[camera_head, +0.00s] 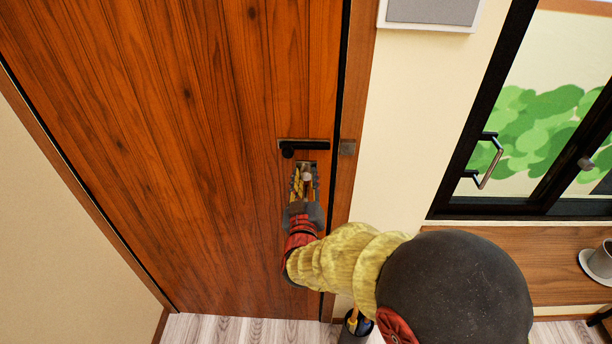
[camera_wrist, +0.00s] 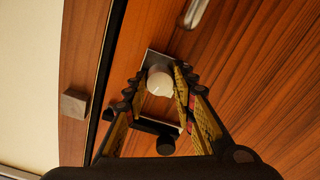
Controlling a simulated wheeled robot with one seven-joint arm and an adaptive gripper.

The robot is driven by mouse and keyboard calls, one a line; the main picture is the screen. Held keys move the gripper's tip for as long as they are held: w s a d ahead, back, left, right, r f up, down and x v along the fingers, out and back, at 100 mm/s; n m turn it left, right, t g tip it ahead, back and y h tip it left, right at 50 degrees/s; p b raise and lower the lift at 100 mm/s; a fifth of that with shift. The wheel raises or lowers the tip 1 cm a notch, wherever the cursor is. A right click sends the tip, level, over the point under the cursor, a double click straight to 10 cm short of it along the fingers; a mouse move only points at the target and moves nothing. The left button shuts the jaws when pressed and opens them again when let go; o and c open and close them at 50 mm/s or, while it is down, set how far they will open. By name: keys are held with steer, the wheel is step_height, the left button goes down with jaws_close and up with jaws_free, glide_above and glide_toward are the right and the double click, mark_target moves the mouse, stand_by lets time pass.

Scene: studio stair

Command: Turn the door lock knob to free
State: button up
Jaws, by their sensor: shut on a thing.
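The door lock knob (camera_wrist: 160,82) is a small, pale round knob on a metal plate (camera_wrist: 150,58) on the wooden door (camera_head: 190,130). It also shows in the head view (camera_head: 307,177), partly covered by my gripper, just below the black door handle (camera_head: 303,145). My gripper (camera_head: 304,178) reaches up to the lock from below. In the wrist view its two yellow-and-black fingers (camera_wrist: 161,80) stand on either side of the knob and are shut on it. The black handle shows between the fingers, nearer the palm (camera_wrist: 166,145). The door is closed.
A metal block (camera_head: 347,147) sits on the door frame right of the handle. A black-framed window (camera_head: 440,195) and a wooden ledge (camera_head: 555,260) with a grey cup (camera_head: 600,260) are at the right. The floor (camera_head: 230,330) below the door looks clear.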

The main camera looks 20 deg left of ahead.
steer(key=shift+n+p, duration=0.45)
steer(key=shift+n, duration=0.85)
steer(key=o, duration=1.2)
steer(key=shift+c, duration=0.2)
steer(key=v, duration=1.2)
